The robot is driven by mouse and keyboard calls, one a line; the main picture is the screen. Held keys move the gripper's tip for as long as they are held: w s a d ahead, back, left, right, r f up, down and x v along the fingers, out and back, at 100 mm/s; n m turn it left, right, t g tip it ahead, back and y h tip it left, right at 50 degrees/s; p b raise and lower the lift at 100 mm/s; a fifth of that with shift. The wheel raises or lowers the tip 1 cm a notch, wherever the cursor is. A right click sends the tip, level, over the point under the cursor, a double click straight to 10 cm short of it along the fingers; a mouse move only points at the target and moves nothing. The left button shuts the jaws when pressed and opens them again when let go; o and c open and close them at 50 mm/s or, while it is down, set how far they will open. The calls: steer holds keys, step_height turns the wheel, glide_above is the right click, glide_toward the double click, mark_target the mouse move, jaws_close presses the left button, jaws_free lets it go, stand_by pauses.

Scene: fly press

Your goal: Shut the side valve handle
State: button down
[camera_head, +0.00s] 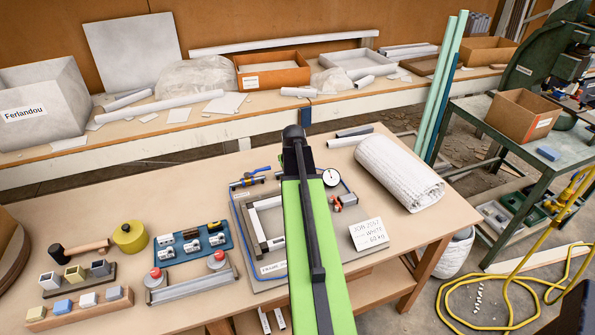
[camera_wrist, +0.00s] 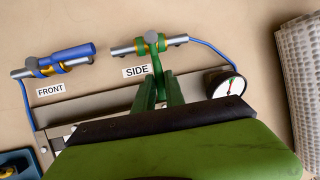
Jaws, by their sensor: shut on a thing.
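The side valve (camera_wrist: 149,42) is a short grey pipe fitting with brass-coloured rings, above the label "SIDE" (camera_wrist: 136,71) in the wrist view. Its green handle (camera_wrist: 155,60) points down across the pipe, toward my wrist. My gripper (camera_wrist: 160,84) has its green fingers on either side of the handle's lower part and is shut on it. The handle's end is hidden between the fingers. In the head view my arm covers the side valve and gripper. The front valve (camera_wrist: 52,67), with a blue handle (camera_wrist: 66,54) lying roughly along its pipe, is to the left.
A pressure gauge (camera_wrist: 224,83) stands close right of my gripper, joined by a blue hose (camera_wrist: 213,53). A rolled white blanket (camera_head: 398,172) lies farther right. A blue tray (camera_head: 193,243) and yellow tin (camera_head: 130,236) are left on the bench.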

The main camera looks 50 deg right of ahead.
steer(key=c, duration=1.4)
jaws_free()
steer(key=shift+w, duration=0.1)
steer(key=p+v, duration=1.5)
steer(key=v, duration=0.2)
steer(key=shift+r+p, duration=0.15)
steer(key=shift+p, duration=0.25)
steer(key=shift+a, duration=0.1)
